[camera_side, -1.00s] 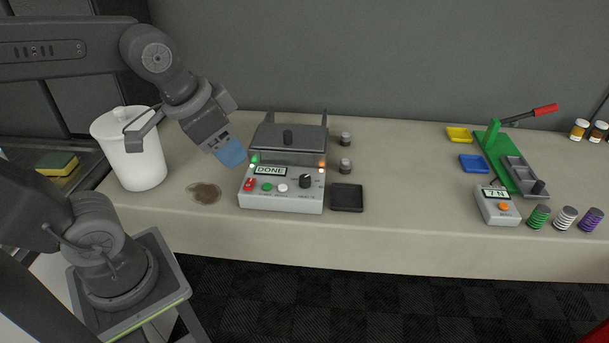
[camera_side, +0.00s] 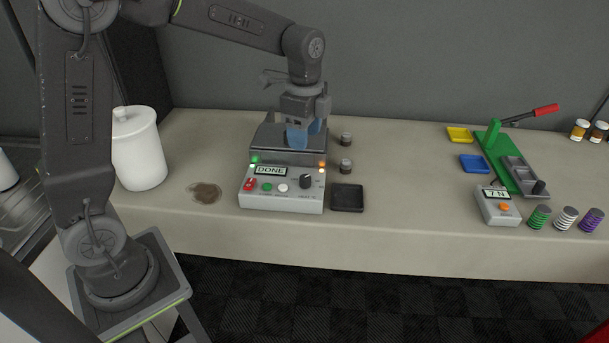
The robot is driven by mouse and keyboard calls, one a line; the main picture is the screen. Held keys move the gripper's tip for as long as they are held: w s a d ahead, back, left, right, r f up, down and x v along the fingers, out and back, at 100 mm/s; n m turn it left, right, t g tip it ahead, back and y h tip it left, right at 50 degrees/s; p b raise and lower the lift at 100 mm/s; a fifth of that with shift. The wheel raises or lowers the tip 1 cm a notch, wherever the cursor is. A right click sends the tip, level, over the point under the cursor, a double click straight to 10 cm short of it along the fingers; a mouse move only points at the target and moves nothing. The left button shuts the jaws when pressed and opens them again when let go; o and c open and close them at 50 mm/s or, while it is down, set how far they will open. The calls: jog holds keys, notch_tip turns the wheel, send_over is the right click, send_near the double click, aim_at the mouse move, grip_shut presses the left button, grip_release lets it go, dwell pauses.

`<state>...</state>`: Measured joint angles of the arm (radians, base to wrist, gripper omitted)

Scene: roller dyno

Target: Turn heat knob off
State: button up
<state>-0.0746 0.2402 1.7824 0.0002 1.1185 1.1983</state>
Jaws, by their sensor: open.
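The heat knob (camera_side: 306,181) is a small black dial on the front right of the grey and white machine (camera_side: 284,203). The machine's display reads DONE, with a green light at its left and an orange light at its right. A red switch (camera_side: 249,184), a green button and a white button sit left of the knob. My gripper (camera_side: 303,138) is open, with blue fingers pointing down over the machine's dark lid (camera_side: 265,142). It is above and behind the knob in the picture, apart from it. Whether the fingers touch the lid I cannot tell.
A black tray (camera_side: 347,198) lies right of the machine, with two small jars (camera_side: 345,166) behind it. A white canister (camera_side: 138,150) and a brown stain (camera_side: 205,193) are at the left. A green lever press (camera_side: 499,150) stands far right. The middle of the table is clear.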

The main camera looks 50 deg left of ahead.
aim_at(304, 176)
notch_tip(304, 176, down, 12)
jog(key=shift+r, duration=0.25)
jog(key=c, duration=0.9)
